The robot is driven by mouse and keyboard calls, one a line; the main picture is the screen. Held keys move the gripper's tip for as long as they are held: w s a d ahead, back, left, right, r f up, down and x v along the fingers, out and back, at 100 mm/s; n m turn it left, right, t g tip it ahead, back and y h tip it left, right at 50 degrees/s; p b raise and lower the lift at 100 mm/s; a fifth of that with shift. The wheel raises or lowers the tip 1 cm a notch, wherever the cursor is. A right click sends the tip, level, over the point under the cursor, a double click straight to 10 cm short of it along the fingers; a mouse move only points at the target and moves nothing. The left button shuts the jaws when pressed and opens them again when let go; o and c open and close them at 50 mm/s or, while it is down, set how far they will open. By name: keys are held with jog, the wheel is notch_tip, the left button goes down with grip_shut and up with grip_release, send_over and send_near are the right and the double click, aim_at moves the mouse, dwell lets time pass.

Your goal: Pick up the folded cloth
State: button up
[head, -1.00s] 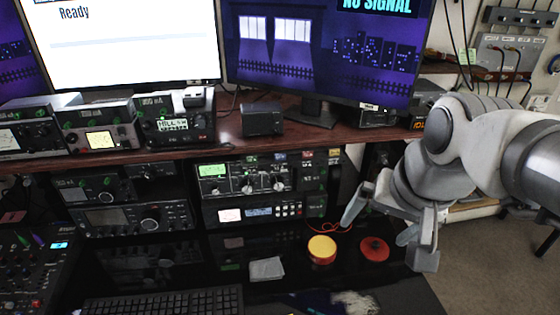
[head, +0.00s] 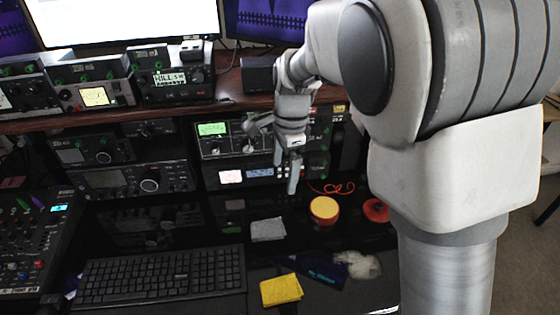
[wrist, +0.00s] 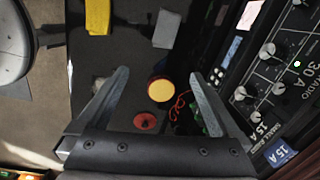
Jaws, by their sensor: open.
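Two flat, cloth-like pieces lie on the dark desk; I cannot tell which one the task means. A yellow folded cloth (head: 281,290) lies right of the keyboard, near the front. A grey folded cloth (head: 268,229) lies farther back, below the radios. The wrist view shows the yellow cloth (wrist: 97,17) at the top and the grey cloth (wrist: 167,30) right of it. My gripper (head: 286,172) is open and empty, above the desk in front of the radio stack, higher than both cloths. In the wrist view its fingers (wrist: 160,74) are spread, with the cloths beyond the tips.
A yellow-topped red round item (head: 324,209) and a red round item (head: 375,210) stand right of the grey cloth, with a red cord behind. A black keyboard (head: 160,272) lies left. Radios (head: 245,140) form a wall at the back. A clear bag (head: 362,265) lies right.

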jog(key=m, duration=0.2)
send_over(268, 226)
notch_tip(268, 226, down, 6)
jog(key=shift+h, duration=0.4)
notch_tip(268, 226, down, 12)
jog(key=b, duration=0.2)
jog(key=shift+w+f+b, duration=0.1)
jog(key=shift+b, duration=0.3)
notch_tip(268, 226, down, 5)
jog(key=shift+f+b, duration=0.15)
jog(key=shift+b, duration=0.4)
jog(key=c, duration=1.2)
jog(key=shift+c, duration=0.2)
notch_tip(268, 226, up, 5)
jog(key=shift+f+p, duration=0.1)
jog(key=shift+p, duration=0.5)
jog(key=w+d+r, duration=0.1)
jog(key=d+r, duration=0.5)
jog(key=d, duration=0.5)
jog(key=shift+d+r+p, duration=0.15)
jog(key=shift+d+p, duration=0.15)
jog(key=shift+p, duration=0.15)
